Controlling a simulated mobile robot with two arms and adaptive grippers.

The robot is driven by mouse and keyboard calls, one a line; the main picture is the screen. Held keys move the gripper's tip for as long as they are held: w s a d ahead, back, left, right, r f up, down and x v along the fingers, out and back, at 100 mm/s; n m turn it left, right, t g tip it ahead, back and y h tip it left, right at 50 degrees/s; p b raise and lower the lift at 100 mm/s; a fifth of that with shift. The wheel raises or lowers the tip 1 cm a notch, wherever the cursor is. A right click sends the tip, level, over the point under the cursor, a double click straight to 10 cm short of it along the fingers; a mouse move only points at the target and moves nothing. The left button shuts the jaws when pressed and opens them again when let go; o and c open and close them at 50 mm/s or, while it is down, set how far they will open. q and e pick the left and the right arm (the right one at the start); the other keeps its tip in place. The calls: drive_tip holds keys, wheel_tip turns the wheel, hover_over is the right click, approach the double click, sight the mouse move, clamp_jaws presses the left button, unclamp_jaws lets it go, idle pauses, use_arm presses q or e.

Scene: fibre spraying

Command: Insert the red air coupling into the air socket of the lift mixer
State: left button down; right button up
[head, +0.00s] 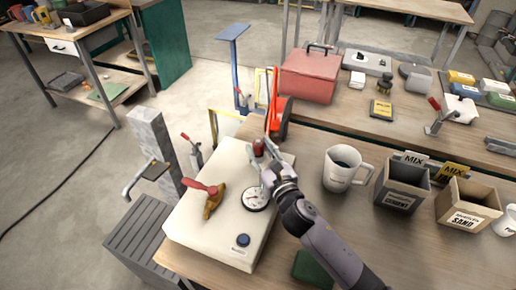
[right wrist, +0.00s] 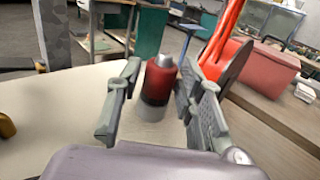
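The red air coupling (head: 258,148), with a silver tip and a dark lower band, stands upright at the far end of a white box-shaped housing (head: 190,232). In the right wrist view the coupling (right wrist: 159,78) sits above a pale grey base (right wrist: 152,111); I cannot tell whether that is the air socket. My right gripper (head: 264,166) is at the coupling. In the right wrist view its fingers (right wrist: 158,100) are spread on both sides of it, with a narrow gap at left; contact at right is unclear. My left gripper is out of view.
The housing carries a round gauge (head: 256,197), a blue-black button (head: 242,240) and a red-handled brass valve (head: 212,200). A white mug (head: 343,170), a cement bin (head: 402,186) and a sand bin (head: 467,207) stand to the right. A red toolbox (head: 308,76) is behind.

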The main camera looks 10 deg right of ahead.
clamp_jaws()
drive_tip(key=shift+r, duration=0.15)
